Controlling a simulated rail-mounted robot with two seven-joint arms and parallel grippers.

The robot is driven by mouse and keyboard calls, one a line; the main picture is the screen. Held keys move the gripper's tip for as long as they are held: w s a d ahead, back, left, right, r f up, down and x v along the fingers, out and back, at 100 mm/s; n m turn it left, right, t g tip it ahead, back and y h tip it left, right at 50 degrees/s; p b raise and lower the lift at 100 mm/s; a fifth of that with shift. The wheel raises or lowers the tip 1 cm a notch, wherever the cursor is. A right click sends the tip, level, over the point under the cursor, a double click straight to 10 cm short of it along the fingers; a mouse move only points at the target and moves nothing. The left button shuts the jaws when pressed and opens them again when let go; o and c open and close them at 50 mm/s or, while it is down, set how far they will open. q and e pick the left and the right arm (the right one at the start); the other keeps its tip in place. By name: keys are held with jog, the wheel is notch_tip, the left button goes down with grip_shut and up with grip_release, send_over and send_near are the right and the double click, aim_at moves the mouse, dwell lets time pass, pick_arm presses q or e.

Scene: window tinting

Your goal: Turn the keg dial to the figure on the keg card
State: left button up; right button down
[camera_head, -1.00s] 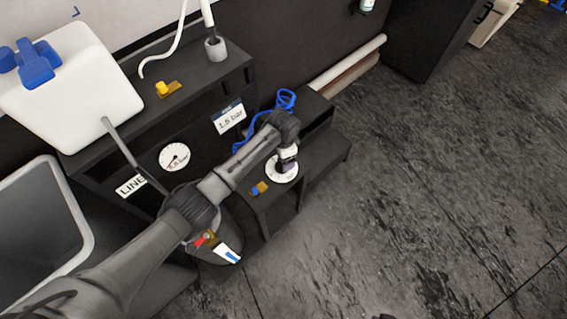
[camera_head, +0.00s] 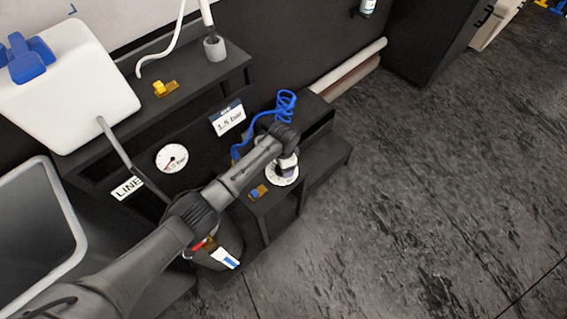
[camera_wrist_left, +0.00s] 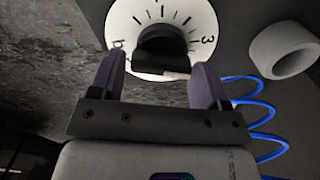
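The keg dial (camera_head: 289,181) is a white disc with a dark knob on a low black stand. In the left wrist view the dial (camera_wrist_left: 115,24) shows black tick marks, a "3" at the right and part of "bar" at the left. My left gripper (camera_wrist_left: 158,70) has its dark fingers apart, one on each side of the black knob (camera_wrist_left: 160,48). I cannot tell whether either finger touches it. In the head view my left gripper (camera_head: 286,166) is over the dial and hides its middle. The keg card (camera_head: 227,118) reads "1.5 bar". My right gripper is not in view.
A round gauge (camera_head: 171,158) and a "LINE" card (camera_head: 128,188) are on the black bench front. A blue coiled hose (camera_head: 285,104) rises close behind the dial; a white ring (camera_wrist_left: 285,49) is beside it. A white container (camera_head: 70,95) stands left. The floor at right is clear.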

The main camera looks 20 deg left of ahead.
pick_arm(q)
jog(key=c, duration=0.6)
jog(key=shift+r+n+p, duration=0.2)
jog(key=shift+n+p, duration=0.1)
jog(key=shift+p, duration=0.3)
jog(key=n+p, duration=0.3)
jog(key=shift+r, duration=0.1)
jog(key=shift+w+n+p, duration=0.1)
jog(key=shift+n+p, duration=0.75)
jog(key=shift+n, duration=0.15)
jog(key=n+p, duration=0.1)
jog(key=n, duration=0.1)
jog(key=shift+a+n, duration=0.15)
jog(key=shift+n, duration=0.15)
jog(key=n+p, duration=0.1)
jog(key=n, duration=0.1)
jog(key=shift+n, duration=0.4)
jog(key=n, duration=0.1)
jog(key=n+p, duration=0.1)
jog(key=n, duration=0.1)
jog(key=shift+a+f, duration=0.15)
jog(key=shift+f, duration=0.05)
jog(key=shift+n, duration=0.8)
jog(key=shift+a, duration=0.1)
